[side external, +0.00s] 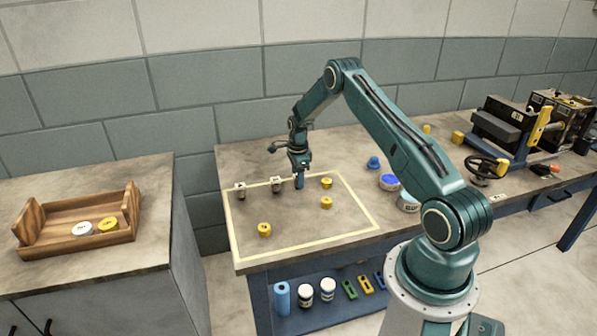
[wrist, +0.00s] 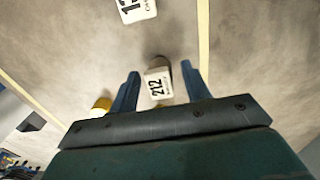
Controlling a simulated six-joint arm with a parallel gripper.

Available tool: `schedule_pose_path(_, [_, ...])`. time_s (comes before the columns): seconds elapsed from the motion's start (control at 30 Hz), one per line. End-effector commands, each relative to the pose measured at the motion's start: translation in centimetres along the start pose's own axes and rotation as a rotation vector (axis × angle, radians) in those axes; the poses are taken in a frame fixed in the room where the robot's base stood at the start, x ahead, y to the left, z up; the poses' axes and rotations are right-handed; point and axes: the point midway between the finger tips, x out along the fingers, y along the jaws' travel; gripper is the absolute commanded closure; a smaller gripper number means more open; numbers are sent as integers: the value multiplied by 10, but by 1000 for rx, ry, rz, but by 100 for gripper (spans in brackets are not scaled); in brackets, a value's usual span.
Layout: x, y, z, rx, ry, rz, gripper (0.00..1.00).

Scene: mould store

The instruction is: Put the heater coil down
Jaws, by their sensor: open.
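My gripper (side external: 299,182) is open, low over the taped area of the bench. In the wrist view, a small grey-brown piece with a white label reading 212 (wrist: 158,84) appears between the two open fingers (wrist: 160,72); I cannot see contact with either finger. A second piece with a white label (wrist: 137,9) lies farther off, partly cut by the frame edge. In the side view, two white-labelled pieces, one nearer my gripper (side external: 276,184) and one farther left (side external: 240,188), stand on the bench. I cannot tell by looks which piece is the heater coil.
Yellow pieces (side external: 326,183) (side external: 326,202) (side external: 264,229) stand inside the pale tape outline (side external: 305,243). A wooden tray (side external: 60,245) holding a white and a yellow piece is on the left cabinet. A blue piece (side external: 373,163) and a handwheel device (side external: 482,167) are to the right.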

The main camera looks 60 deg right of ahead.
Motion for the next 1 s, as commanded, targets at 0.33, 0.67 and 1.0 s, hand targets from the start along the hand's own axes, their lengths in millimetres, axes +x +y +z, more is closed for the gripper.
schedule_pose_path(0.33, [-55, 0, 0, 0, 0, -3, 53])
schedule_pose_path(0.67, [-96, 0, 0, 0, 0, -2, 53])
schedule_pose_path(1.0, [-104, 0, 0, 0, 0, 1, 53])
